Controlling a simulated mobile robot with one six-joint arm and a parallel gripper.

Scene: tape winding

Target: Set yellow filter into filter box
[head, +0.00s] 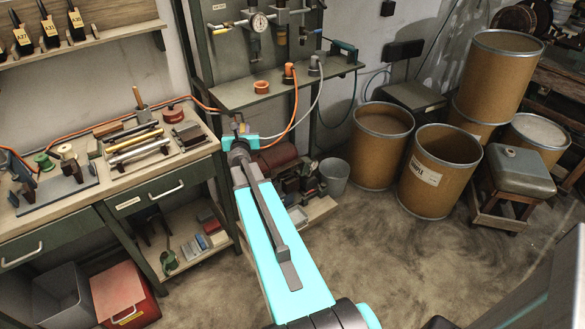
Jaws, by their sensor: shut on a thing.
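My cyan arm reaches away from the bottom of the head view, and my gripper (241,130) is at its far end, near the right end of the workbench. A small yellow bit, which looks like the yellow filter (243,128), shows at the gripper; the gripper is shut on it. Most of the filter and the fingertips are hidden or too small to make out. I cannot pick out the filter box with certainty.
The wooden workbench (105,179) at left holds rods, spools and tools. A green steel stand (222,98) with a gauge and hoses is behind the gripper. A grey bucket (334,178) and brown drums (437,172) stand at right. The floor in front is clear.

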